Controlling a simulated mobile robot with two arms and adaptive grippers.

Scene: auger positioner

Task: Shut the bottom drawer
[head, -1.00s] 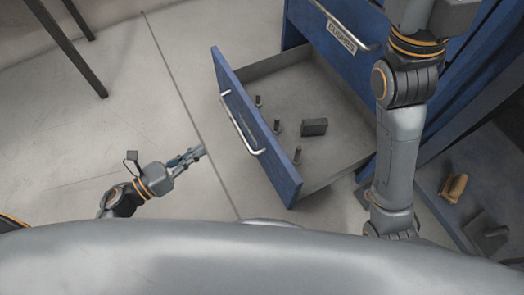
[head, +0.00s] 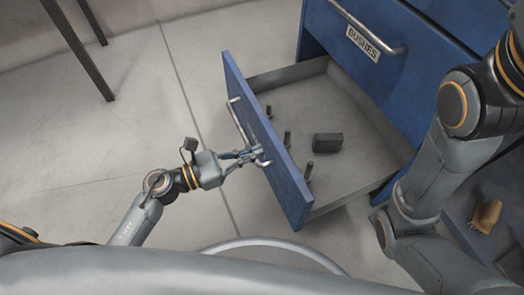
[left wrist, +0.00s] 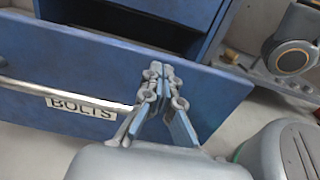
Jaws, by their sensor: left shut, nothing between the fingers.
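The bottom drawer stands open, and its blue front (head: 265,140) shows in the head view with a metal bar handle (head: 237,122). Several dark bolts and a dark block (head: 328,143) are inside it. My left gripper (head: 259,152) is shut and empty, at the outer face of the drawer front near the handle's lower end. In the left wrist view the shut fingers (left wrist: 157,68) lie over the blue front (left wrist: 200,92), right of the handle (left wrist: 60,95) and the "BOLTS" label (left wrist: 80,107). I cannot tell whether they touch. My right gripper is not in view.
The blue cabinet (head: 420,75) with a closed drawer labelled "BUSHES" (head: 362,44) stands behind the open drawer. My right arm is at the right. A tan object (head: 485,216) lies on a low surface at the right. Floor left of the drawer is clear.

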